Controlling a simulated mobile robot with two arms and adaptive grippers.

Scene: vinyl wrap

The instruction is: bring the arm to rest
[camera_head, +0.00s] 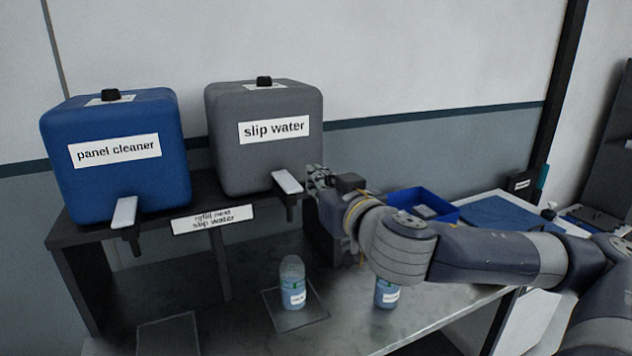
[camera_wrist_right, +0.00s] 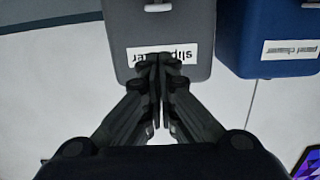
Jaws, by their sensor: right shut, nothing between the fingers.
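My right arm (camera_head: 480,255) reaches in from the right in the head view. My right gripper (camera_head: 318,178) is beside the lower right of the grey slip water container (camera_head: 262,160), near its white tap lever (camera_head: 287,181). In the right wrist view the fingers (camera_wrist_right: 158,65) are shut together with nothing between them, in front of the grey container (camera_wrist_right: 190,22). I cannot tell whether they touch it. My left gripper is not in view.
A blue panel cleaner container (camera_head: 120,178) stands left on the black shelf (camera_head: 85,236). Below, a bottle (camera_head: 292,285) stands on a marked square of the bench, and another bottle (camera_head: 387,292) stands under my arm. A blue bin (camera_head: 425,197) is behind my arm.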

